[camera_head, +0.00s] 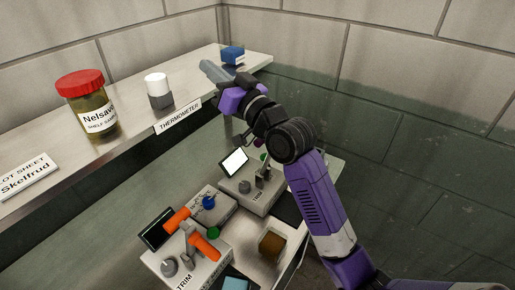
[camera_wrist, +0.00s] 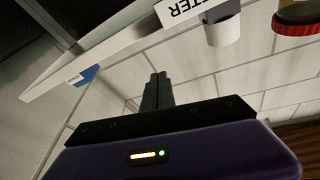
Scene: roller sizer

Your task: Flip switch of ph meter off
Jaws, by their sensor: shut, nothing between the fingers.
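My gripper (camera_head: 208,69) is raised over the far end of the upper shelf, its grey fingers pointing up and left. In the wrist view its fingers (camera_wrist: 157,78) are together and empty. On the lower bench, one instrument (camera_head: 238,187) has a lit white screen, a grey knob, a green button and an upright metal piece. Nearer, a second instrument (camera_head: 157,262) has a dark screen, a grey knob and orange handles. Both carry a TRIM label. No pH meter label is readable, so I cannot tell which is the pH meter or its switch position. My arm hides part of the bench.
The upper shelf (camera_head: 130,148) holds a red-lidded jar (camera_head: 88,112), a white-capped container (camera_head: 158,92) behind a THERMOMETER label and a blue box (camera_head: 232,54). A box with a blue knob (camera_head: 209,203) and a brown block (camera_head: 271,243) crowd the bench. Walls stand behind.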

